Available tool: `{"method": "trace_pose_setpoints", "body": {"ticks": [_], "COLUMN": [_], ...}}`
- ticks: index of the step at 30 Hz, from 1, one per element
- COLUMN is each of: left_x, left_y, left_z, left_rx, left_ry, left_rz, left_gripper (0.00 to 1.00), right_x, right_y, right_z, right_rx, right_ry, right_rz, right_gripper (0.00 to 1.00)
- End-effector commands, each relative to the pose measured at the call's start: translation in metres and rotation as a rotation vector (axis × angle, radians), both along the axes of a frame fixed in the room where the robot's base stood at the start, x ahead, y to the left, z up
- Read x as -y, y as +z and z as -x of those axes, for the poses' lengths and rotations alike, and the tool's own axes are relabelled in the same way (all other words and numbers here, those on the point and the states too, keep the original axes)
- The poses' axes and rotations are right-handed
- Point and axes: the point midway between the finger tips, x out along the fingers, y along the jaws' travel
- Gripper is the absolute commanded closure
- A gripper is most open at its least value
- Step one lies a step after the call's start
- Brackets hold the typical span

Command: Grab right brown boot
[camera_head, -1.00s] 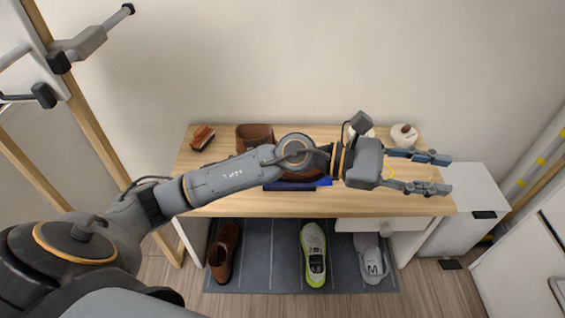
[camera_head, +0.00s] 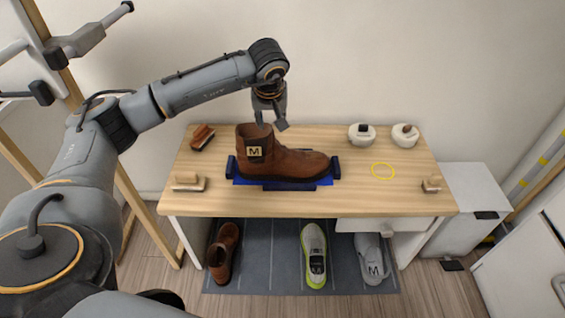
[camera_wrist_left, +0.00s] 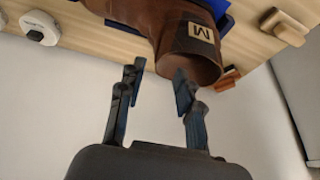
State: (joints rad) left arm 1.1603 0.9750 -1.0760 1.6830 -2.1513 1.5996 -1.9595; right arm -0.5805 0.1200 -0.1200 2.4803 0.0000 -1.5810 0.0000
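A brown ankle boot (camera_head: 290,162) with a square "M" label stands in a blue holder (camera_head: 262,184) on the wooden table, toe to the right. Another brown boot (camera_head: 223,252) is on the dark mat under the table at the left. My left gripper (camera_head: 270,124) points down just above and behind the table boot's shaft. In the left wrist view, the gripper (camera_wrist_left: 160,82) is open and empty, its fingers apart. The boot's open shaft (camera_wrist_left: 188,45) lies beyond the fingertips, and one finger overlaps its edge in view; contact cannot be told. My right gripper is not in view.
Brushes (camera_head: 201,137) (camera_head: 187,182) (camera_head: 432,184) and two round white containers (camera_head: 361,133) (camera_head: 404,135) are on the table (camera_head: 330,204). Two sneakers (camera_head: 314,256) (camera_head: 372,258) are on the mat below. The wall stands close behind.

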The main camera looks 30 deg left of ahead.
Motion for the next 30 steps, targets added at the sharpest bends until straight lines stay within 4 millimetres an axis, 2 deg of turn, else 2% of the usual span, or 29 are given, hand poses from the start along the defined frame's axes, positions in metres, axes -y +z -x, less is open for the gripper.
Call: {"method": "trace_pose_setpoints", "body": {"ticks": [1,3,10,15,18,21,29,30], "left_x": [-0.002,-0.003,-0.006,-0.01,-0.012,-0.014,-0.014,-0.014], "left_y": [-0.011,-0.019,-0.034,-0.062,-0.069,-0.075,-0.076,-0.076], "left_z": [-0.002,-0.006,-0.01,-0.016,-0.02,-0.023,-0.023,-0.023], "left_rx": [-0.003,0.0,-0.001,-0.002,0.0,0.001,0.001,0.001], "left_ry": [0.002,0.001,-0.002,0.001,0.0,-0.001,-0.001,-0.001], "left_rz": [0.0,0.002,0.002,0.003,0.004,0.003,0.003,0.003], "left_gripper": [0.65,0.65,0.65,0.65,0.65,0.65,0.65,0.71], "right_x": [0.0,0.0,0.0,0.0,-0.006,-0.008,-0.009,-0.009], "right_y": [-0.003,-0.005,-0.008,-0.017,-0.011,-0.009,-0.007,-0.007], "right_z": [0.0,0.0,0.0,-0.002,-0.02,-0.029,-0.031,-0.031], "right_rx": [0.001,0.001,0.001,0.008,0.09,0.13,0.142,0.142], "right_ry": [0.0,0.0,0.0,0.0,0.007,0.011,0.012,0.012], "right_rz": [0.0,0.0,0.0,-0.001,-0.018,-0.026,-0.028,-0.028], "right_gripper": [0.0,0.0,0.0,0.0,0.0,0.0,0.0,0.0]}}
